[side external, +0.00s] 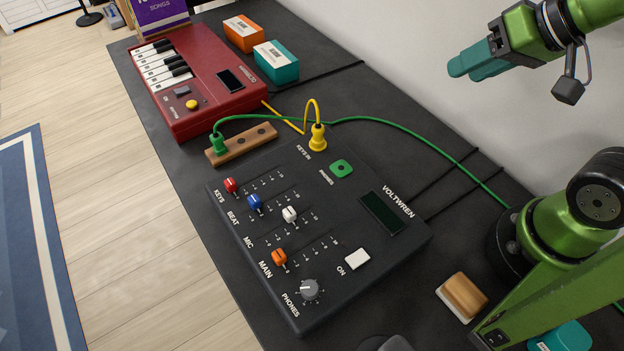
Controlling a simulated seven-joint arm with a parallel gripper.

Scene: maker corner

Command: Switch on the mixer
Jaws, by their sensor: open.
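The mixer (330,265) is a dark box labelled VOLTWREN on the table. Its white ON switch (357,259) sits near the front right of the top face. Its display (382,212) is dark. Four slider caps run along the left side: red (230,186), blue (255,203), white (290,214) and orange (279,257). A grey PHONES knob (309,289) is at the front corner. My gripper (456,69) has teal fingers and is raised at the upper right, well away from the mixer. It is empty.
A yellow plug (318,138) stands in the KEYS IN socket. A green plug (217,143) stands in a wooden strip (244,146). A red keyboard (210,80), two small boxes (276,62) and a wooden-topped block (462,297) share the dark table.

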